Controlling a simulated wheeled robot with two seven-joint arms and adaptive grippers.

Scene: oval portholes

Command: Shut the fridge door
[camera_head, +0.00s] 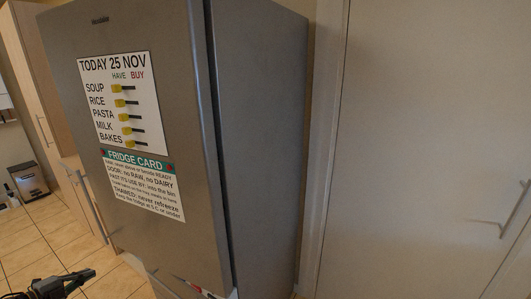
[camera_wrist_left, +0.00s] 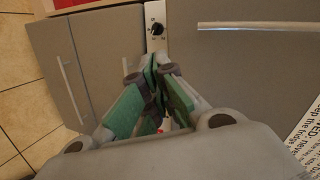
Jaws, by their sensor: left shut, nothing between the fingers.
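The grey fridge stands in the middle of the head view. Its door (camera_head: 165,235) faces left and carries a shopping list and a fridge card. A dark seam runs down between the door and the fridge side (camera_head: 262,150); I cannot tell how wide any gap is. A pale strip with a bit of red shows below the door's lower edge. My left gripper (camera_head: 84,275) is low in front of the door, to its left, apart from it in this view. In the left wrist view its green-padded fingers (camera_wrist_left: 155,68) are together and empty. My right gripper is not in view.
A cabinet with a long handle (camera_head: 88,200) stands left of the fridge. A small bin-like box (camera_head: 28,180) is on the tiled floor (camera_head: 35,235) at far left. A pale door (camera_head: 425,130) stands at right.

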